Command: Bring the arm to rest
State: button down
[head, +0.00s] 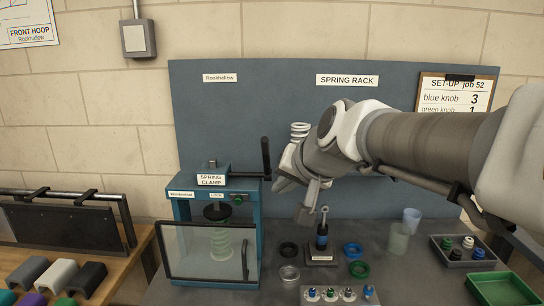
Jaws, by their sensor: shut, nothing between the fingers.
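My arm reaches in from the right across the blue-grey back panel (245,110). My gripper (305,219) points down at its end, shut and empty. It hangs above the bench, just left of a small dark stand with a blue-banded damper-like part (322,238) upright on it. A gap or contact between them is hard to judge from this view. The spring clamp (212,180) stands left of my gripper, with a dark lever (266,158) upright beside it. A pale green spring (221,244) shows behind its clear guard. A white spring (299,131) on the panel is partly hidden by my wrist.
Dark, blue and green rings (359,269) lie around the stand. A row of small knobs (340,294) sits at the front. Two cups (398,238), a grey tray of knobs (468,248) and a green tray (502,289) stand right. A wooden bench (110,285) is at left.

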jog(key=s+d+f+g+h+p, duration=0.1)
jog(key=s+d+f, duration=0.1)
jog(key=s+d, duration=0.2)
jog(key=s+d+f+n+g+h+p, duration=0.1)
jog(key=s+d, duration=0.3)
jog(key=s, duration=0.6)
jog(key=s+d+f+n+g+h+p, duration=0.1)
jog(key=s+d+f+h, duration=0.1)
jog(key=s+d+f, duration=0.2)
jog(key=s, duration=0.3)
jog(key=c, duration=1.6)
grip_release()
